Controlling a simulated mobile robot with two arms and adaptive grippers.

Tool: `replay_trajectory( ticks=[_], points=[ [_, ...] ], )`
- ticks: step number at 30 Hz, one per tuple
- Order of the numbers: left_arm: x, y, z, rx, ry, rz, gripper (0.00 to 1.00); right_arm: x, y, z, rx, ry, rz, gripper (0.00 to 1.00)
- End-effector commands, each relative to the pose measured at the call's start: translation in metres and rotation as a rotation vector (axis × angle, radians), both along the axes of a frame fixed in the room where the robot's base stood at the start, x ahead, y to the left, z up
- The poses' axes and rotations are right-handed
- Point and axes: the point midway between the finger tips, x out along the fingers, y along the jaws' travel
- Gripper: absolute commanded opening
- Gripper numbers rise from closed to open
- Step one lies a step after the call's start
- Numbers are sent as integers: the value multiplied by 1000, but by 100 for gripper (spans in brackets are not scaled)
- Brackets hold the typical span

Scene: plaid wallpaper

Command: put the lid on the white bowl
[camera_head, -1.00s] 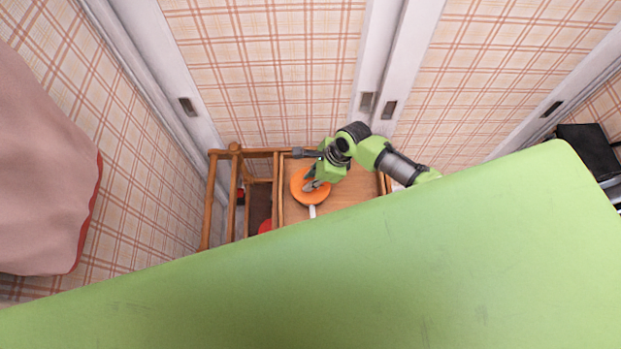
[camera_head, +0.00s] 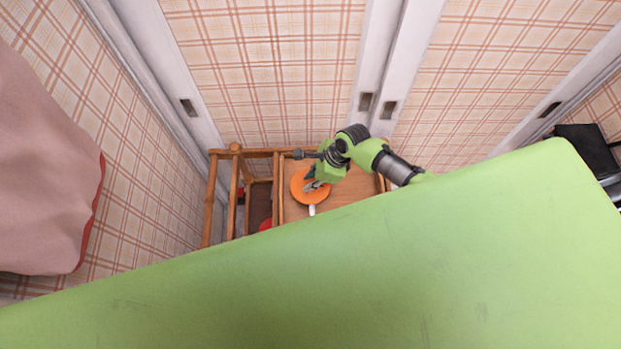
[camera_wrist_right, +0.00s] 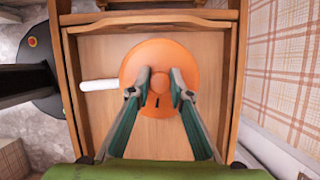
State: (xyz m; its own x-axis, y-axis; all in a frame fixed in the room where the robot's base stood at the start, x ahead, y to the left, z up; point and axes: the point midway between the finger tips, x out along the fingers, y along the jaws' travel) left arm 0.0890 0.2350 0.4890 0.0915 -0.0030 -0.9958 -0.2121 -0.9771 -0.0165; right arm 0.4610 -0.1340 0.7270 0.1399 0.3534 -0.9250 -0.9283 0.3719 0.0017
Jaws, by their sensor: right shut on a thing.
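The orange round lid (camera_head: 303,194) is over a wooden tray-like top in the head view, and it also shows in the wrist view (camera_wrist_right: 184,58). A white handle-like piece (camera_wrist_right: 99,85) sticks out from under the lid's edge; it also shows in the head view (camera_head: 312,210). The lid hides whatever else is beneath it, so the white bowl's body is not visible. My right gripper (camera_wrist_right: 160,84) is shut on the lid near its middle. I cannot tell whether the lid rests on the bowl. My left gripper is not in view.
The wooden stand (camera_head: 347,218) has raised rims around its top. Its top is bare right of the lid. A railed wooden section (camera_head: 233,190) with a red item (camera_head: 265,225) low inside is to the left. Plaid walls stand close behind and at the left.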

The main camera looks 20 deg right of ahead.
Motion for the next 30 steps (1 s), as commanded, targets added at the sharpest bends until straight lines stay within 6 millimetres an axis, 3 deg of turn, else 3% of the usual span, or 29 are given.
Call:
replay_trajectory(
  ticks=[12, 13, 15, 25, 30],
  points=[
    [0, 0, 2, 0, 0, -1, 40, -1, 0, -2, -2, 1, 1, 0],
    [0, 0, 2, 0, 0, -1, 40, -1, 0, -2, -2, 1, 1, 24],
    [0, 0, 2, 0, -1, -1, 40, -1, 0, -2, -2, 1, 1, 38],
    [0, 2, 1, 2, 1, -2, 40, -2, -1, -1, -2, 3, 1, 38],
    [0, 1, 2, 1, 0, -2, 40, -3, -6, 13, -1, 0, 1, 38]
  ],
)
